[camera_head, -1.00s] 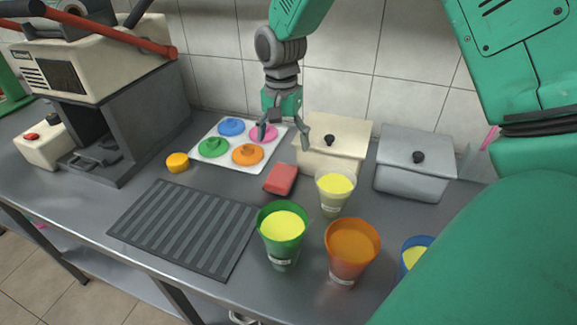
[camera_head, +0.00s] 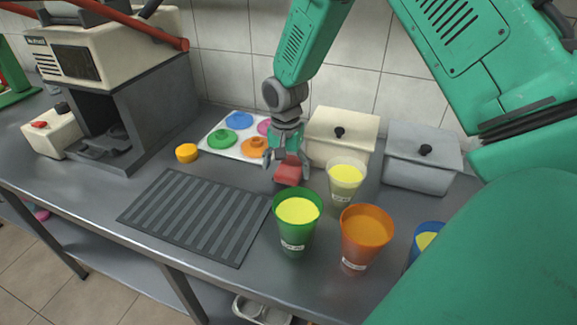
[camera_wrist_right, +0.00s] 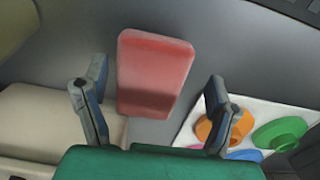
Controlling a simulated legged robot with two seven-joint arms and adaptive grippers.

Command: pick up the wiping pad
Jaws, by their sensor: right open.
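The wiping pad (camera_head: 289,175) is a small red block lying on the metal counter behind the green cup. It also shows in the right wrist view (camera_wrist_right: 155,65), upper middle, with a shadow across its near part. My right gripper (camera_head: 287,163) is directly over the pad, pointing down, and partly hides it. In the right wrist view my right gripper (camera_wrist_right: 152,95) is open, its two fingers apart, one to each side of the pad. Whether a finger touches the pad cannot be told. My left gripper is not in view.
A green cup (camera_head: 296,235), a pale cup (camera_head: 345,190) and an orange cup (camera_head: 365,250) stand close in front. A cream lidded box (camera_head: 350,150) and grey box (camera_head: 420,170) stand behind. A tray of coloured lids (camera_head: 215,135) and ribbed mat (camera_head: 200,215) lie left.

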